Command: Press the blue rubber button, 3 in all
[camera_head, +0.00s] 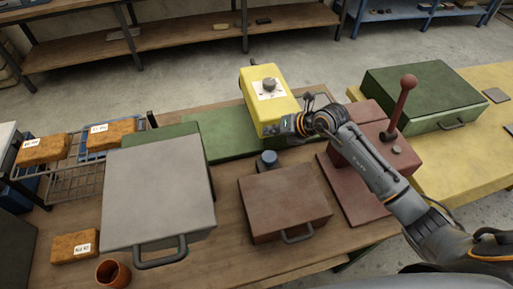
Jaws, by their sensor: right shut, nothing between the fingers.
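The blue rubber button (268,159) stands on the wooden table, just behind the brown-red case. It looks like a short, dark blue-grey round piece. My right gripper (277,129) is shut and empty. It is above and behind the button in the picture, in front of the yellow box, with a visible gap between it and the button. My right arm comes in from the lower right. My left gripper is not in view.
A brown-red case (285,207) lies in front of the button and a large grey case (158,195) to its left. A yellow box (277,104) with a knob stands behind. A dark red lever unit (355,195) is on the right, partly behind my arm.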

